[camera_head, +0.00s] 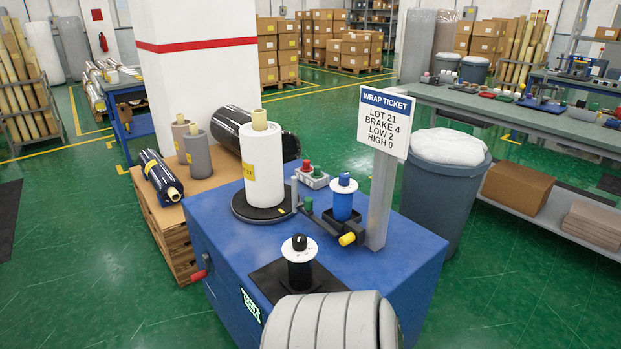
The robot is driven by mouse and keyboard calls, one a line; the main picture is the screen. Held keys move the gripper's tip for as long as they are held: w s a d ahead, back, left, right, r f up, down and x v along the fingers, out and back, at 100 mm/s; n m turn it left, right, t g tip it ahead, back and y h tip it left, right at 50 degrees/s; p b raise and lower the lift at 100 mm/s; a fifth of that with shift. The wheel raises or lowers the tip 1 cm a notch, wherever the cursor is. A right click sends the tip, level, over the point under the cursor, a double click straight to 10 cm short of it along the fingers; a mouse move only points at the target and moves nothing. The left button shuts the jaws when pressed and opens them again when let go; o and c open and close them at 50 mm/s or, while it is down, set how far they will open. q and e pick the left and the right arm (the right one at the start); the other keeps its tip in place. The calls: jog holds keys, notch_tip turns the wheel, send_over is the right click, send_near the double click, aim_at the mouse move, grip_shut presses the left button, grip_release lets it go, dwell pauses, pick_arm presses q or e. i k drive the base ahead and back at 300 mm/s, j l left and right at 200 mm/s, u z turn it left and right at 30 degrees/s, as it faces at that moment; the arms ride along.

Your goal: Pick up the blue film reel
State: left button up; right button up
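A small blue reel (343,205) with a white top flange and a blue knob stands upright on the right part of the blue cabinet top, just left of the grey post. A matching black reel (301,272) with a white flange stands nearer, on a black mat. A dark blue wrapped roll (158,172) lies tilted on the pallet at the left, its yellowish core end facing me. Neither of my grippers shows in the head view. The near edge of the blue cabinet is partly hidden.
A white film roll (263,170) stands on a black turntable on the blue cabinet (225,255). A sign (385,120) is fixed to the grey post (381,200). A button box (313,178) sits behind the reels. A grey bin (440,190) stands at the right.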

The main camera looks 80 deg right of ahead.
aim_at(343, 198)
jog(key=i+z, duration=0.4)
jog(key=i+j+z, duration=0.3)
jog(key=i+z, duration=0.4)
jog(key=z, duration=0.15)
jog(key=i+z, duration=0.25)
jog(key=z, duration=0.2)
jog(key=i+j+z, duration=0.15)
jog(key=z, duration=0.25)
jog(key=i+j+z, duration=0.25)
jog(key=z, duration=0.2)
jog(key=i+j+z, duration=0.25)
jog(key=z, duration=0.15)
